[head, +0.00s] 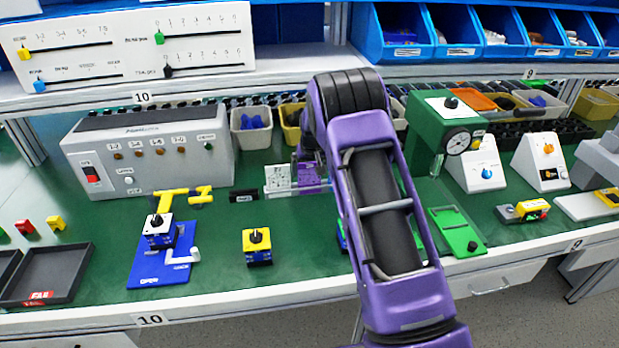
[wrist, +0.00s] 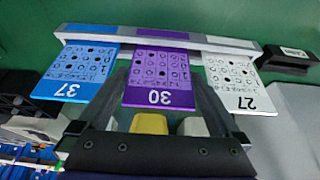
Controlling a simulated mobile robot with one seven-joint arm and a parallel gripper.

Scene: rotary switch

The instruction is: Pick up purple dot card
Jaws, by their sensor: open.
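The purple dot card (wrist: 158,78), marked 30, stands in the middle of a narrow holder (wrist: 90,33) in the wrist view. A blue card (wrist: 72,75) marked 37 is on its left and a white card (wrist: 232,82) marked 27 on its right. My gripper (wrist: 160,85) is open, with its fingers on either side of the purple card; I cannot tell whether they touch it. In the head view the purple card (head: 310,179) shows beside the white card (head: 278,179), below my gripper. My arm hides the blue card there.
A grey control box (head: 150,155) stands to the left of the cards. A small black block (head: 244,196) lies near the holder. A green drill-like machine (head: 435,130) stands to the right of my arm. The shelf edge (head: 100,103) runs above the bench.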

